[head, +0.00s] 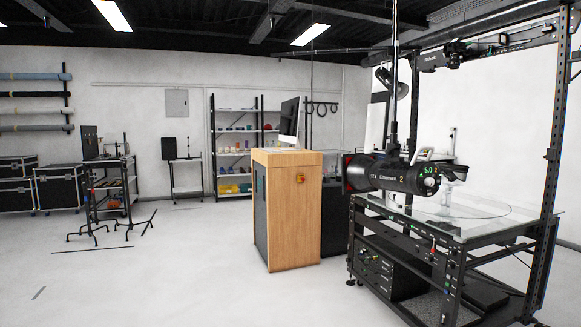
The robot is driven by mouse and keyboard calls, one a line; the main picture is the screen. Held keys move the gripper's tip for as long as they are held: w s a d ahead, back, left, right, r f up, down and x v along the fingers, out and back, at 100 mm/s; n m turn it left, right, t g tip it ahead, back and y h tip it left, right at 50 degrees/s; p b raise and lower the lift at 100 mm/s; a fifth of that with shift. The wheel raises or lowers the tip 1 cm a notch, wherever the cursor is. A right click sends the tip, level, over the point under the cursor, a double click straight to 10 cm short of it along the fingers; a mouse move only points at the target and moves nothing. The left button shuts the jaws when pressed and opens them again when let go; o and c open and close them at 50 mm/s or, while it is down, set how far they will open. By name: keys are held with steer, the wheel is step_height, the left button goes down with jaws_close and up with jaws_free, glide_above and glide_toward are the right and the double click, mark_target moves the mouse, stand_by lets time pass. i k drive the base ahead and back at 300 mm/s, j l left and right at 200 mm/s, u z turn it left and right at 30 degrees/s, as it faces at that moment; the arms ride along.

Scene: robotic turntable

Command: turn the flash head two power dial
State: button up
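The black cylindrical flash head marked with an orange 2 (385,176) hangs on a vertical pole at the right, above the front left of the turntable station. Its rear end faces right and carries a small display (428,169) reading 5.0 in green. Small controls show on that rear end, but the power dial is too small to make out clearly. My gripper is not in view.
The black-framed station (448,243) with a round glass turntable (485,206) stands below the flash head. A wooden cabinet (291,215) with a monitor (290,117) stands left of it. Light stands (98,215) and cases are far left. The floor in front is clear.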

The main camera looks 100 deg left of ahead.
mark_target(430, 182)
steer(key=u, duration=2.65)
steer(key=i+j+z, duration=0.3)
steer(key=i+j, duration=0.5)
